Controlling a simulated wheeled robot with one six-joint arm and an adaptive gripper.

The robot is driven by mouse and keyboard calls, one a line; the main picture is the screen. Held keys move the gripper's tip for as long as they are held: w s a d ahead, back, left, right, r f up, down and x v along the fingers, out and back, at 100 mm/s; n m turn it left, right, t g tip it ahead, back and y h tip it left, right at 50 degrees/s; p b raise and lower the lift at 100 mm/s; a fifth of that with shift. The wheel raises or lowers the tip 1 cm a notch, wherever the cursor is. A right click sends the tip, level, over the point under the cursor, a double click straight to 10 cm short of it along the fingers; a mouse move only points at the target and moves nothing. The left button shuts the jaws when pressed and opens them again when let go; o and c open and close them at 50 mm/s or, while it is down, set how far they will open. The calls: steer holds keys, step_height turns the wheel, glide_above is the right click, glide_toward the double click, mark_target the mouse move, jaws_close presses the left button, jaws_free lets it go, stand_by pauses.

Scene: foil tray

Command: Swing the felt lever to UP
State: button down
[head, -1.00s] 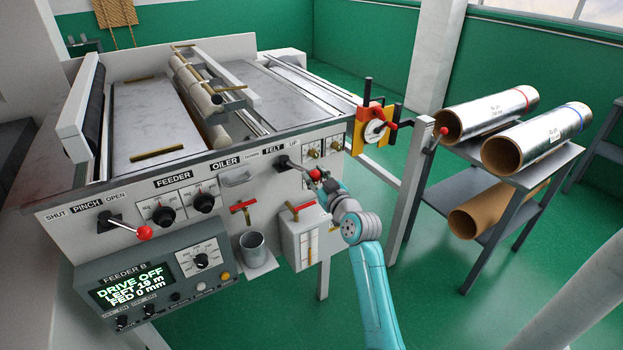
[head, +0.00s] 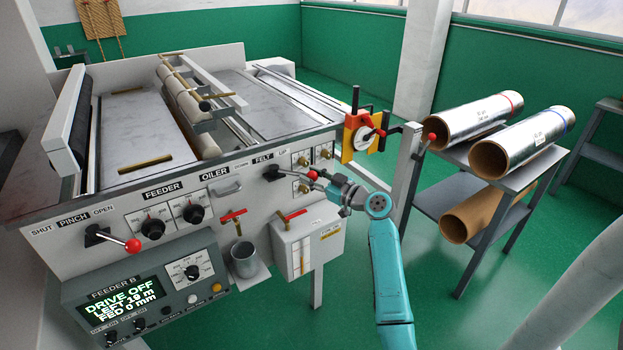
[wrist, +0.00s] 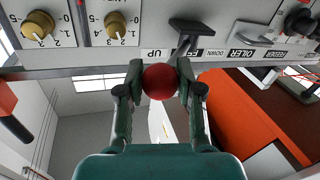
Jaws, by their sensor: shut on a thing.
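The felt lever's black pivot (head: 270,174) sits on the machine's front panel under the FELT label, between DOWN on the left and UP on the right. Its red knob (head: 313,175) points out to the right in the head view. My gripper (head: 322,178) is shut on this knob. In the wrist view the red knob (wrist: 160,82) sits between both fingers of my gripper (wrist: 160,84). There the lever's black base (wrist: 198,27) is above, and the shaft slants towards the UP label, which appears at left. The shaft's lower part is partly hidden by the knob and finger.
Brass dials (head: 303,158) sit on the panel right of the lever. A white box with a red handle (head: 290,216) is below. A metal cup (head: 244,259) stands lower left. A rack of foil rolls (head: 495,120) stands at right, with open floor before it.

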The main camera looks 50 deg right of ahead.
steer(key=shift+d+r, duration=0.1)
steer(key=shift+d, duration=0.2)
steer(key=c, duration=0.7)
jaws_free()
steer(key=shift+d, duration=0.1)
steer(key=s, duration=1.2)
steer(key=shift+d, duration=0.15)
